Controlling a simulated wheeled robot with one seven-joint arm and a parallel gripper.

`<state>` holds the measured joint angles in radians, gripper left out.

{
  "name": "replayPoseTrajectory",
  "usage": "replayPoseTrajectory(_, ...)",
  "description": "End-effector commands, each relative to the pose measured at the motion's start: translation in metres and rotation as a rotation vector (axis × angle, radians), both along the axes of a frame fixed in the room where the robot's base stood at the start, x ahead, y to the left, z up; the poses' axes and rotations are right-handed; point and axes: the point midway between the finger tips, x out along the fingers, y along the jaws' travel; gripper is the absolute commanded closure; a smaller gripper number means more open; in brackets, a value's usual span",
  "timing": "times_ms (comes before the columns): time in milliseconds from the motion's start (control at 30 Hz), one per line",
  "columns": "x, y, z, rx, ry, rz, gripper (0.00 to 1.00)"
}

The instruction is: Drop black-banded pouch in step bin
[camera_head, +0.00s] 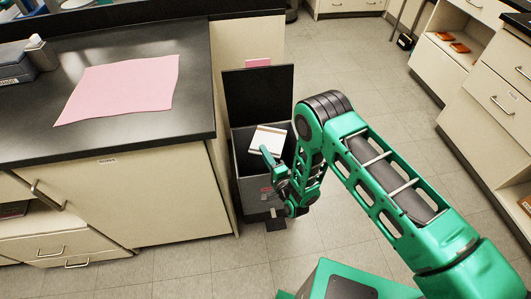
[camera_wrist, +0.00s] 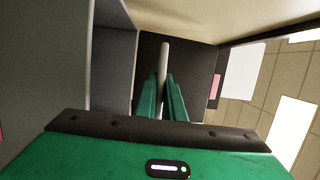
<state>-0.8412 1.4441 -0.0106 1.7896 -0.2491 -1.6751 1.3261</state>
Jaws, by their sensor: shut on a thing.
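A small, mostly white pouch (camera_head: 267,140) with a tan-brown strip is in my gripper (camera_head: 268,158). I cannot make out a black band on it. In the wrist view the pouch (camera_wrist: 163,70) shows edge-on as a thin pale strip between the two green fingers (camera_wrist: 164,95), which are shut on it. The grey step bin (camera_head: 250,192) stands on the floor against the cabinet's end. Its dark lid (camera_head: 258,95) is up. The pouch appears over the bin's opening in the head view; its height above the rim is unclear. The gripper and pouch hide part of the opening.
A black-topped cabinet (camera_head: 30,140) stands left of the bin, with a pink sheet (camera_head: 120,87) on top. The bin's pedal (camera_head: 275,223) sticks out at its front. Grey tiled floor (camera_head: 345,50) is clear behind and right of my arm. Drawer units (camera_head: 490,100) line the right side.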

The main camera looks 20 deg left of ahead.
Motion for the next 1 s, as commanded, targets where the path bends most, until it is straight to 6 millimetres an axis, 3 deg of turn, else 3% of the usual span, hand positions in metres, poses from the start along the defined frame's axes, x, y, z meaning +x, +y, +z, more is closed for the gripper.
replayPoseTrajectory(33, 0.0, 0.0, 0.0, 0.0, 0.0, 0.0, 0.84)
replayPoseTrajectory(100, 0.0, 0.0, 0.0, 0.0, 0.0, 0.0, 0.69)
replayPoseTrajectory(533, -0.004, -0.004, 0.0, -0.001, 0.001, 0.001, 0.69)
replayPoseTrajectory(1000, -0.058, -0.061, -0.001, -0.004, 0.002, 0.001, 0.69)
